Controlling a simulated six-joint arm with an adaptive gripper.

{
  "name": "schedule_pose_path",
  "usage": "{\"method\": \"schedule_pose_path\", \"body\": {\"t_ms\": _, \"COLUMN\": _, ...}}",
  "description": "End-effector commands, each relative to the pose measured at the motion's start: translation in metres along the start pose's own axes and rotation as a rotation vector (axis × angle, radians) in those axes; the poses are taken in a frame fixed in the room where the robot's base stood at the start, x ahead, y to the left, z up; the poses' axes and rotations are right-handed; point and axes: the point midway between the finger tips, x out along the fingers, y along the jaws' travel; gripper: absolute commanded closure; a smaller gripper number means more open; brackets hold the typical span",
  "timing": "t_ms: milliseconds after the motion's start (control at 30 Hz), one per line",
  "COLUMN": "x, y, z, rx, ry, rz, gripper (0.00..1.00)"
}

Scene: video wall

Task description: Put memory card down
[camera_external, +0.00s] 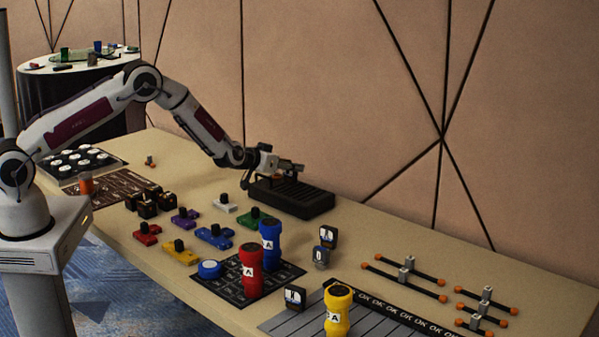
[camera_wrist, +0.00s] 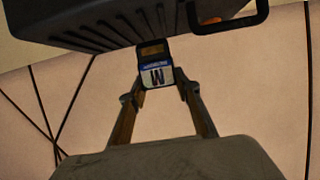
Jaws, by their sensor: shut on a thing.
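My gripper (camera_external: 296,167) is at the black slotted box (camera_external: 290,198) near the back wall. In the wrist view my gripper (camera_wrist: 160,92) is shut on a memory card (camera_wrist: 156,76), with its fingers on both sides. The card is dark with a white-and-blue label bearing an M, which appears upside down. Its far end overlaps the edge of the slotted box (camera_wrist: 105,28) in the wrist view. I cannot tell whether it touches the box or sits in a slot. The held card is too small to make out clearly in the external view.
Similar small dark labelled pieces (camera_external: 328,236) (camera_external: 295,297) stand on the table. Red (camera_external: 250,270), blue (camera_external: 270,243) and yellow (camera_external: 337,310) cylinders stand nearby. Coloured blocks with black knobs (camera_external: 214,234) lie left of them. A black handle (camera_wrist: 232,20) projects from the box.

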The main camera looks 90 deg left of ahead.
Motion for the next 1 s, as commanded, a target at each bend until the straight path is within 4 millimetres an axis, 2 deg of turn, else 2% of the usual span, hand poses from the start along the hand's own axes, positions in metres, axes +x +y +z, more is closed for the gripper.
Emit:
{"method": "schedule_pose_path", "body": {"t_ms": 167, "x": 0.005, "y": 0.0, "z": 0.013, "rx": 0.001, "ry": 0.0, "rz": 0.001, "gripper": 0.84}}
{"method": "schedule_pose_path", "body": {"t_ms": 633, "x": 0.006, "y": 0.0, "z": 0.016, "rx": 0.001, "ry": -0.001, "rz": 0.001, "gripper": 0.84}}
{"method": "schedule_pose_path", "body": {"t_ms": 667, "x": 0.006, "y": 0.0, "z": 0.016, "rx": 0.0, "ry": -0.001, "rz": 0.001, "gripper": 0.63}}
{"method": "schedule_pose_path", "body": {"t_ms": 700, "x": 0.006, "y": 0.0, "z": 0.016, "rx": 0.0, "ry": -0.001, "rz": 0.001, "gripper": 0.53}}
{"method": "schedule_pose_path", "body": {"t_ms": 1000, "x": 0.006, "y": 0.0, "z": 0.016, "rx": 0.0, "ry": -0.001, "rz": 0.001, "gripper": 0.51}}
